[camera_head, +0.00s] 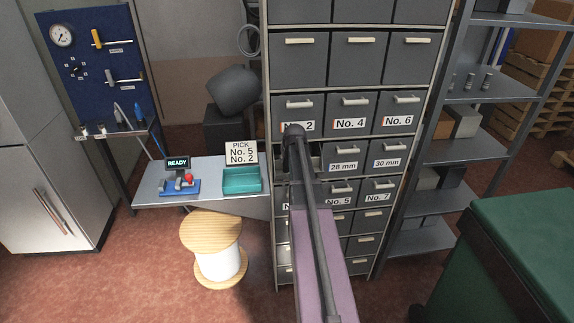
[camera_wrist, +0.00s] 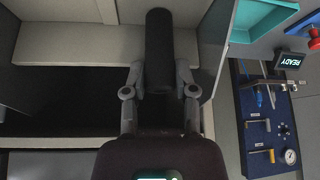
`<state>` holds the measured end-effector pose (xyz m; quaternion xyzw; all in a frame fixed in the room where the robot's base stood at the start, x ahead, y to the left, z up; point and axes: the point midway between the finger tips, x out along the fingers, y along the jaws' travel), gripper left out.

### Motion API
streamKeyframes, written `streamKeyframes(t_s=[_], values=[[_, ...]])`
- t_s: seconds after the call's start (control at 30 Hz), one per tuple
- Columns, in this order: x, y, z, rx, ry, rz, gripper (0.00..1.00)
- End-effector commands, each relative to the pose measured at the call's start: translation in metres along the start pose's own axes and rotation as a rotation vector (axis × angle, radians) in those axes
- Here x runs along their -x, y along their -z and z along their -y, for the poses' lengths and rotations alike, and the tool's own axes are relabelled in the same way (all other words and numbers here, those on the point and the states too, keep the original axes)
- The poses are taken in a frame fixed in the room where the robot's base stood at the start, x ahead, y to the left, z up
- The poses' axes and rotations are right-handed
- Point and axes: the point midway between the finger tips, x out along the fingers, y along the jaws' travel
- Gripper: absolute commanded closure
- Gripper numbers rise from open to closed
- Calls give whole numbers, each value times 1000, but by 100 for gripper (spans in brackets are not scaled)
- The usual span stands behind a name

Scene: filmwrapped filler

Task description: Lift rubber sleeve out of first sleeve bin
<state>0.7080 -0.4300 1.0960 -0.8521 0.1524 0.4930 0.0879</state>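The rubber sleeve (camera_wrist: 159,45) is a dark, plain cylinder in the wrist view. It lies between the two fingers of my gripper (camera_wrist: 159,78), which appear closed against its sides near one end. The other end points away from the palm. Around it are the pale walls and dark inside of an open bin (camera_wrist: 70,53). In the head view my arm covers the gripper and sleeve. It reaches to the pulled-out bin (camera_head: 314,161) below the No. 2 drawer and left of the 28 mm drawer. That bin's label is hidden.
The grey drawer cabinet (camera_head: 383,75) has numbered drawers around the open bin. Left of it, a bench (camera_head: 220,165) carries a teal tray (camera_head: 241,180), a READY display (camera_head: 178,163) and a pick sign (camera_head: 241,153). A wooden spool (camera_head: 212,235) and a green container (camera_head: 520,240) stand nearby.

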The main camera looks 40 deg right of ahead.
Motion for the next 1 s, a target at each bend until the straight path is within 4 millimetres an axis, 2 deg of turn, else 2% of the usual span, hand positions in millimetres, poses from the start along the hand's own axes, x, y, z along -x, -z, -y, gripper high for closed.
streamKeyframes(t_s=[0.47,0.67,1.0], values=[[3,1,0,0,0,0,100],[12,2,1,0,1,0,100],[39,18,1,0,1,0,100]])
